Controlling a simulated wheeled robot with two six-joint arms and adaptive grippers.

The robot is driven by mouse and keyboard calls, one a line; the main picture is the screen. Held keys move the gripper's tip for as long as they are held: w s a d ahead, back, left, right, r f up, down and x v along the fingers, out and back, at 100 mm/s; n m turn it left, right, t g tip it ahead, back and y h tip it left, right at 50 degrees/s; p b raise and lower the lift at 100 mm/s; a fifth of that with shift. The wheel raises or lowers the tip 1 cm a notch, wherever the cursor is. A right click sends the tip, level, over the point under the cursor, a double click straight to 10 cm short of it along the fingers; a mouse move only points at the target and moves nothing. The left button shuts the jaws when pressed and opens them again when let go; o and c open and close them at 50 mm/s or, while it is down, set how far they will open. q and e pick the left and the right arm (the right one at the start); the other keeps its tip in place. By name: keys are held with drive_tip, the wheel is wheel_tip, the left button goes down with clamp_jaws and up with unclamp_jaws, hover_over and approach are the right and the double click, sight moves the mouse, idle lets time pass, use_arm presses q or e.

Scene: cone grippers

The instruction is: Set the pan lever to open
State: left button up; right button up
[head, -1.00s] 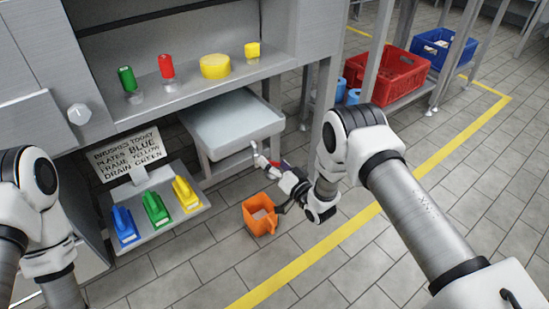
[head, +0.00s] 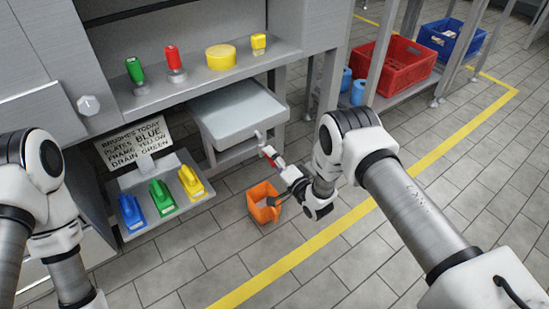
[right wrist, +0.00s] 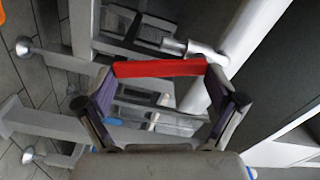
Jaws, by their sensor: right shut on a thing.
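The grey pan (head: 232,123) sits on a stand under the machine. The pan lever (head: 266,151), with a red grip and a pale metal end, is at its front right corner. My right gripper (head: 273,160) is at the lever. In the right wrist view, the red grip of the lever (right wrist: 158,68) spans the space between the fingertips of my right gripper (right wrist: 160,75), which is shut on it. A metal pivot piece (right wrist: 192,48) shows just behind the grip. My left arm shows at the left, but its gripper is out of view.
An orange bucket (head: 263,211) stands on the floor just below my right gripper. A tray holds blue (head: 131,211), green (head: 162,198) and yellow (head: 191,182) brushes beside a sign (head: 133,141). Machine legs stand close behind the lever. Open floor lies at the front.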

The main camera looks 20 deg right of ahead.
drive_tip(key=o, duration=1.3)
drive_tip(key=v, duration=1.2)
